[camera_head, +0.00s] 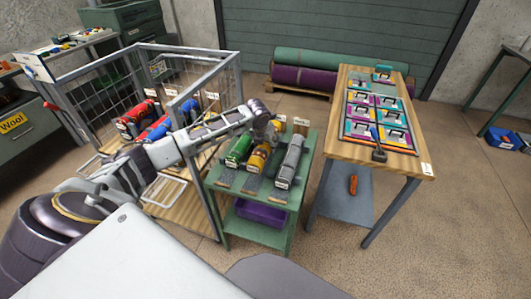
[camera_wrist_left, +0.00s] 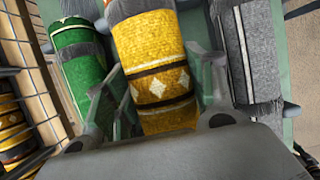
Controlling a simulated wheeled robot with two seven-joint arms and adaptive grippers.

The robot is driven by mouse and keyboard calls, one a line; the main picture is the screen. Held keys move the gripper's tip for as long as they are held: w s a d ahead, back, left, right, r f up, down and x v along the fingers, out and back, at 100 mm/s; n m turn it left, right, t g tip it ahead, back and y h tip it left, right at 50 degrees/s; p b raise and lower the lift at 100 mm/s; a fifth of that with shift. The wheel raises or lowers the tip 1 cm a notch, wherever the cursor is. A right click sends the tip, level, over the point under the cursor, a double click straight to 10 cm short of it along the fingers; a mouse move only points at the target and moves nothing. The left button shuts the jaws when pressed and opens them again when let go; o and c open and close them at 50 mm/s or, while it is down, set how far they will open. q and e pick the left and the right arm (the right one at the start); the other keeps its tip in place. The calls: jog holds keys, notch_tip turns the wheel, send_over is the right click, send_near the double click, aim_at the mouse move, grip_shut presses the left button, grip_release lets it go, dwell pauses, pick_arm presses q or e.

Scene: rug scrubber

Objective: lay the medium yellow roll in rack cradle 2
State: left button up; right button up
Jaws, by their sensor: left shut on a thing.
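The yellow roll (camera_head: 259,158), with dark bands and white diamonds, lies on the green stand (camera_head: 268,195) between a green roll (camera_head: 239,150) and a grey roll (camera_head: 290,160). My left gripper (camera_head: 270,132) is over the far part of the yellow roll. In the left wrist view, its fingers (camera_wrist_left: 160,100) are on either side of the yellow roll (camera_wrist_left: 152,50) and shut on it. The green roll (camera_wrist_left: 80,60) and grey roll (camera_wrist_left: 245,55) flank it there. No cradle number is readable. My right gripper is not in view.
A wire-sided cart (camera_head: 205,65) at the left holds red and blue rolls. A wooden table (camera_head: 350,155) with colourful mats stands to the right. A purple bin (camera_head: 261,212) is on the stand's lower shelf. Larger rolls lie at the back.

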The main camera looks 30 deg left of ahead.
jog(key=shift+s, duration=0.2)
pick_arm(q)
jog(key=shift+f, duration=0.6)
notch_tip(320, 180, down, 3)
jog(key=shift+b, duration=0.3)
jog(key=shift+f, duration=0.35)
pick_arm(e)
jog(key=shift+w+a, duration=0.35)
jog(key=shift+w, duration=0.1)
pick_arm(q)
jog(key=o, duration=1.1)
jog(key=shift+f, duration=0.1)
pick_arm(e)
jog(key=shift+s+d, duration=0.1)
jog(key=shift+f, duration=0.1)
